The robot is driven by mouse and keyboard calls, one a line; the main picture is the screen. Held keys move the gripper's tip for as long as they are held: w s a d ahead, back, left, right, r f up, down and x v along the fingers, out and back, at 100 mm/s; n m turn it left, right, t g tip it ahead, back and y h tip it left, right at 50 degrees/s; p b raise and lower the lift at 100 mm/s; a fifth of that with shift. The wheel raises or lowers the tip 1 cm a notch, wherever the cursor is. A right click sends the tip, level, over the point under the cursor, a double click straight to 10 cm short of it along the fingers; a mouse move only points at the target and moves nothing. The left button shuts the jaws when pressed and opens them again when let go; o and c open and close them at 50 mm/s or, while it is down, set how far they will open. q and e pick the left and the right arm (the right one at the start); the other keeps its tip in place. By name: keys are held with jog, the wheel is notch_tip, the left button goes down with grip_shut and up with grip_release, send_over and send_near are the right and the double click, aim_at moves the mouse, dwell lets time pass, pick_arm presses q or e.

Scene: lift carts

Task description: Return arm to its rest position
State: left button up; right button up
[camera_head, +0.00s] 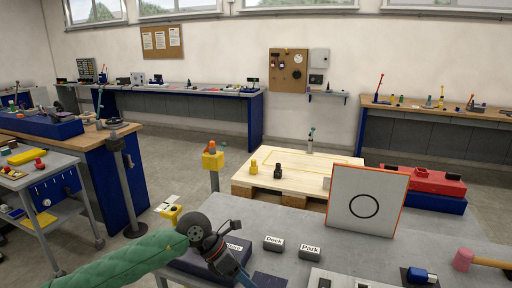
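My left arm (130,262), in a green sleeve, comes in from the lower left and ends in a dark round joint over the near edge of the grey bench. Below the joint, my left gripper (232,266) points down and right beside a dark block with a partly covered label. Its fingertips run toward the bottom edge, and I cannot tell whether it is open or shut. My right arm and gripper are not in view.
Blocks labelled Dock (273,243) and Park (310,251) stand on the grey bench (345,258). A white panel with a circle (366,200) stands upright behind them. A yellow-topped post (213,165) stands beyond the bench.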

pick_arm(q)
jog(key=s+d+r+n+t+h, duration=0.2)
jog(key=d+r+n+h, duration=0.2)
jog(key=d+r+h, duration=0.15)
jog(key=s+d+r+n+t+h, duration=0.1)
jog(key=s+d+r+n+h, duration=0.25)
jog(key=r+h, duration=0.3)
jog(key=w+a+r+n+t+y, duration=0.15)
jog(key=w+a+n+t, duration=0.3)
jog(key=n+t, duration=0.85)
jog(key=a+f+n+t+y, duration=0.3)
jog(key=a+f+n+y, duration=1.1)
jog(key=n+y, duration=0.4)
jog(key=s+a+f+n+g+y, duration=0.1)
jog(key=s+a+f+n+g, duration=0.55)
jog(key=s+f, duration=0.45)
jog(key=s+a+f+n+g, duration=0.25)
jog(key=s+f+g, duration=0.55)
jog(key=s, duration=0.7)
jog(key=s+d+f, duration=0.1)
jog(key=d+f, duration=0.1)
jog(key=f, duration=1)
jog(key=s+d+f+g+h, duration=0.1)
jog(key=d+f, duration=0.2)
jog(key=f, duration=1)
jog(key=shift+s+d+f+m, duration=0.2)
jog(key=shift+f+m, duration=0.1)
jog(key=shift+m, duration=0.15)
